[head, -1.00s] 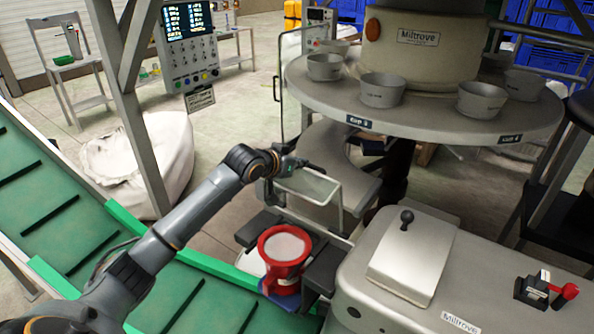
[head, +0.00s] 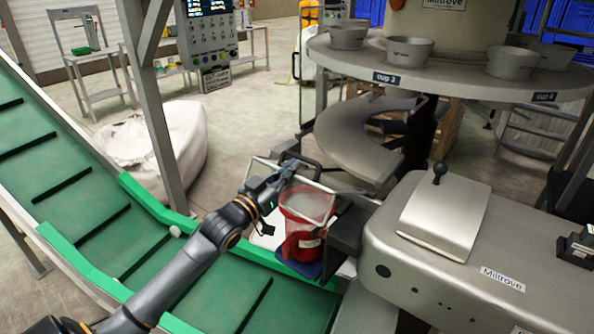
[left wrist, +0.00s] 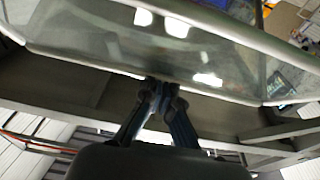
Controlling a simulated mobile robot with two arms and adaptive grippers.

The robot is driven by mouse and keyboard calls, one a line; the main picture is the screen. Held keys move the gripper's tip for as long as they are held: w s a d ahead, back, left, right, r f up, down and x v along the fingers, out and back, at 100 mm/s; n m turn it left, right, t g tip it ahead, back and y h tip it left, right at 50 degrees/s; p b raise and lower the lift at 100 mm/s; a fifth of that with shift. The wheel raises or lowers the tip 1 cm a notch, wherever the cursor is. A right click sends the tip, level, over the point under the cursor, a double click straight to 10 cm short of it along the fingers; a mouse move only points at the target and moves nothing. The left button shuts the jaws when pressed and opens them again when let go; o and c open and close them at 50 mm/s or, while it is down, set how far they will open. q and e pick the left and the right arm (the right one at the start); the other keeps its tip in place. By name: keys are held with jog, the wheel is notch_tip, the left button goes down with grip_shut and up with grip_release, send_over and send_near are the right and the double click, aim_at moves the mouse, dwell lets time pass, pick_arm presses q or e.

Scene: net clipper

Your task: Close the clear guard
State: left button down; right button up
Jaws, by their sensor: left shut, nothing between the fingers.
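The clear guard (head: 313,202) is a see-through panel in a pale metal frame. In the head view its right part overlaps the red container (head: 303,240), which stands on a dark blue base beside the green conveyor. My left gripper (head: 288,170) is at the guard's upper edge, shut and empty. In the left wrist view the guard (left wrist: 120,45) spans the upper part, with reflections on it. The shut fingertips (left wrist: 161,88) meet or nearly meet its lower frame bar; I cannot tell if they touch. My right gripper is out of view.
A grey machine housing (head: 400,265) with a black-knobbed lid stands to the right. A round table with metal cups (head: 408,50) is above and behind. The green conveyor (head: 90,200) runs along the left. A control panel (head: 209,40) stands at the back on a grey post.

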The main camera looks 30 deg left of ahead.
aim_at(281, 201)
pick_arm(q)
jog(key=shift+t, duration=0.8)
jog(key=s+f+b, duration=0.1)
jog(key=f, duration=0.1)
jog(key=s+f+b, duration=0.1)
jog(key=f, duration=0.1)
jog(key=s+f+b, duration=0.1)
jog(key=f+b, duration=0.1)
jog(key=shift+a, duration=0.1)
jog(key=shift+s+f+b, duration=0.25)
jog(key=shift+f+b, duration=0.2)
jog(key=shift+f, duration=0.5)
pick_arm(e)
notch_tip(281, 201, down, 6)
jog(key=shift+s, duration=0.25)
